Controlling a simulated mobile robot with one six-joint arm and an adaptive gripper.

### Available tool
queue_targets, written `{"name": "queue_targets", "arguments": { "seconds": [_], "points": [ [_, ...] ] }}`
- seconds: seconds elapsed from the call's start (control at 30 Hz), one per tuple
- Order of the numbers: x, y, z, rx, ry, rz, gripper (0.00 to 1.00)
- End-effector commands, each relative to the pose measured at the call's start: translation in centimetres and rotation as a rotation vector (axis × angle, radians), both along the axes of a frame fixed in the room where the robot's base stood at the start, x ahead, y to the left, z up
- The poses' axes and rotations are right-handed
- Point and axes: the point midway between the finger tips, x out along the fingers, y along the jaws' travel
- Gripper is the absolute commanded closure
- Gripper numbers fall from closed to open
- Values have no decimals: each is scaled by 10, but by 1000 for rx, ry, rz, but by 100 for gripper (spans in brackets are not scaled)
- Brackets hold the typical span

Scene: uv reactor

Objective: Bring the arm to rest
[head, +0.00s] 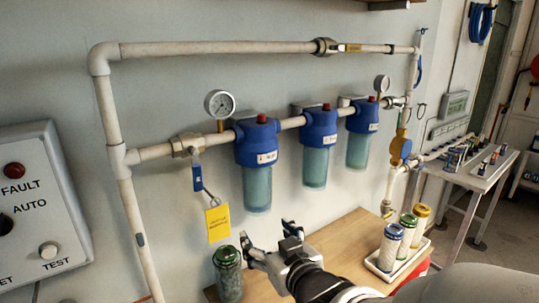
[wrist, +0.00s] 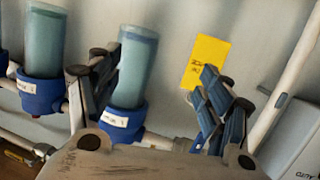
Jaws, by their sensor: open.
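My gripper (head: 268,238) is at the bottom middle of the head view, in front of the wall and above the wooden bench (head: 345,240). Its two fingers are spread apart with nothing between them. In the wrist view my gripper (wrist: 160,88) also shows its fingers wide apart, with grey wall, part of a blue filter housing and a yellow tag (wrist: 206,62) behind them. My arm reaches in from the bottom right of the head view and hides part of the bench.
A dark green-capped canister (head: 228,275) stands just left of my gripper. A white tray (head: 376,268) with three cartridges stands to the right. Three blue filter housings (head: 258,145) hang on the wall pipe above. A control box (head: 40,205) is at far left.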

Motion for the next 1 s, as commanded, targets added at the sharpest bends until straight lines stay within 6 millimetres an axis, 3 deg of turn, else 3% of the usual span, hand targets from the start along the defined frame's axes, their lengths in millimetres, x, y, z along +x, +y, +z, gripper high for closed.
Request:
{"name": "queue_targets", "arguments": {
  "seconds": [0.1,0.27,0.5,0.7,0.8,1.0],
  "points": [
    [-13,-42,1,-65,104,-113,28],
    [-48,-93,-8,-127,279,-245,28],
    [-134,-144,-22,-165,568,-387,28],
    [-213,-159,-32,-161,789,-438,28],
    [-240,-160,-35,-157,862,-443,28],
    [-261,-159,-38,-155,922,-443,28]
  ]
}}
